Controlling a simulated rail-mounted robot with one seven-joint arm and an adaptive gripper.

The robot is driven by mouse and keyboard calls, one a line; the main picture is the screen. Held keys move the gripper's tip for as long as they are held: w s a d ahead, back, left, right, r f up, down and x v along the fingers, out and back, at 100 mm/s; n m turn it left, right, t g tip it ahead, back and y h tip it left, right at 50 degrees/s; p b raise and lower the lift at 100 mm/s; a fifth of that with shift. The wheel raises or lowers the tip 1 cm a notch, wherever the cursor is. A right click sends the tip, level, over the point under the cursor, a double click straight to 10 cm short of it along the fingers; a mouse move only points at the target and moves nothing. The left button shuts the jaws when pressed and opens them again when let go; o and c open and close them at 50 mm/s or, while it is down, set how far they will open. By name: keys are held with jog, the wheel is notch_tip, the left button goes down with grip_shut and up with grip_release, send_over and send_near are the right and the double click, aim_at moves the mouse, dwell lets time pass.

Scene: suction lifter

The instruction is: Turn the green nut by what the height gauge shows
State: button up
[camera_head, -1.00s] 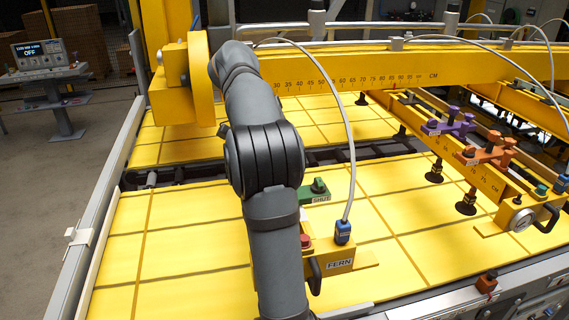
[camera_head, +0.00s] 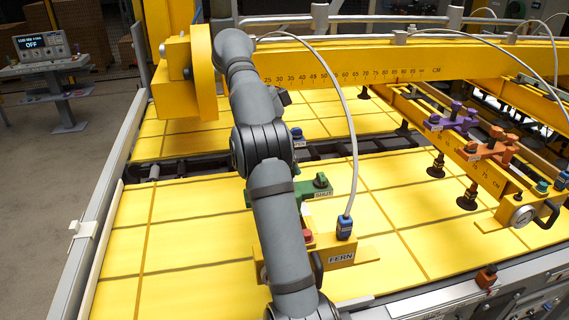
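A green clamp-like part with a knob (camera_head: 320,181) and a small plate sits above the yellow panels, just right of my grey arm. My arm hides part of it, and I cannot tell which piece is the green nut. A round dial (camera_head: 523,215) with a white face is on a yellow block at the right; its reading is too small to tell. A yellow beam carries a scale in CM (camera_head: 345,78). My grey arm crosses the middle of the view from top to bottom. My gripper is not in view.
A yellow block labelled FERN (camera_head: 341,257) with a blue connector (camera_head: 345,228) and cable is right of my arm. Purple (camera_head: 455,120) and orange (camera_head: 492,148) clamps sit on a right-hand beam above black suction cups (camera_head: 468,197). A display (camera_head: 43,43) at far left reads OFF.

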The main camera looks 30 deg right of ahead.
jog(key=shift+d+r, duration=0.2)
jog(key=shift+d, duration=0.05)
dwell(0.3)
jog(key=o, duration=1.1)
jog(key=shift+d+f, duration=0.1)
jog(key=shift+f, duration=0.05)
jog(key=shift+c, duration=0.2)
jog(key=shift+a, duration=0.2)
